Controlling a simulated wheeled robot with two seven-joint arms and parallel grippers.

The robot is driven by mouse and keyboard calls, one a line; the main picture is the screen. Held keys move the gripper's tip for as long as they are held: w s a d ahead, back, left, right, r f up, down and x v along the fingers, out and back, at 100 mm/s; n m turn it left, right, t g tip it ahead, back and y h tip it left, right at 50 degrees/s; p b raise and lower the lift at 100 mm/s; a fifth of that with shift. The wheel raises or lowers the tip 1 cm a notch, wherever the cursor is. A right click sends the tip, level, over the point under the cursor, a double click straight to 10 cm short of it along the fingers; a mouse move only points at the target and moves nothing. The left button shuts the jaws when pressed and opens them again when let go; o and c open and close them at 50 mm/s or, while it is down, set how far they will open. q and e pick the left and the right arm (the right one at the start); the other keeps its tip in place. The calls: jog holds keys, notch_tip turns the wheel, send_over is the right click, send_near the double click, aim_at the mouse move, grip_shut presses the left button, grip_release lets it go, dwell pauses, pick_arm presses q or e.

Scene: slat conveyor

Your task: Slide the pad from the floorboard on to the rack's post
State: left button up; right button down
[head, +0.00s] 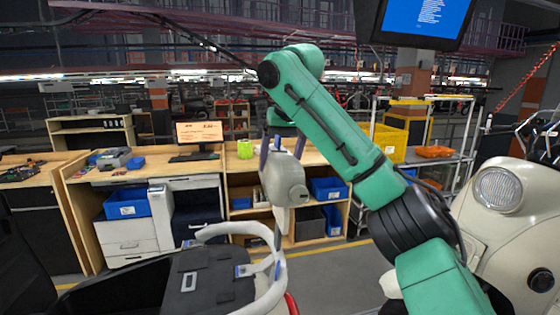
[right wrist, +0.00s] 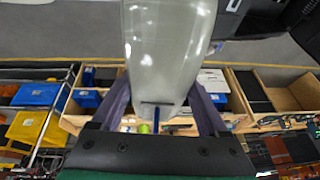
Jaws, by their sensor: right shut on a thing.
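My right gripper (head: 282,148) hangs down from the teal arm, its two purple fingers shut on a pale cream pad (head: 287,182). The pad is held upright in the air above the seat area, with a rounded grey end facing the camera. In the right wrist view the pad (right wrist: 165,50) fills the space between the fingers. The rack (head: 222,229) is a cream curved tube; its upright post (head: 278,245) stands below the pad. I cannot tell whether pad and post touch. The floorboard is not clearly visible. My left gripper is out of view.
A cream vehicle body with a round headlamp (head: 498,189) stands at the right. A black padded part (head: 205,295) lies beside the rack. Workbenches with blue bins (head: 128,203) and a monitor (head: 199,132) stand behind. A screen (head: 413,17) hangs above.

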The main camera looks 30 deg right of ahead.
jog(key=shift+a+f+b, duration=0.1)
jog(key=shift+f+b, duration=0.95)
jog(key=shift+f, duration=0.4)
jog(key=shift+f, duration=0.15)
jog(key=shift+a+f+b, duration=0.1)
jog(key=shift+f+b, duration=0.8)
jog(key=shift+f, duration=0.35)
jog(key=shift+f, duration=0.15)
jog(key=shift+w+a+f+b, duration=0.1)
jog(key=shift+f+b, duration=0.5)
jog(key=shift+f, duration=0.2)
jog(key=shift+f, duration=0.35)
jog(key=shift+f+b, duration=0.2)
jog(key=shift+b, duration=0.1)
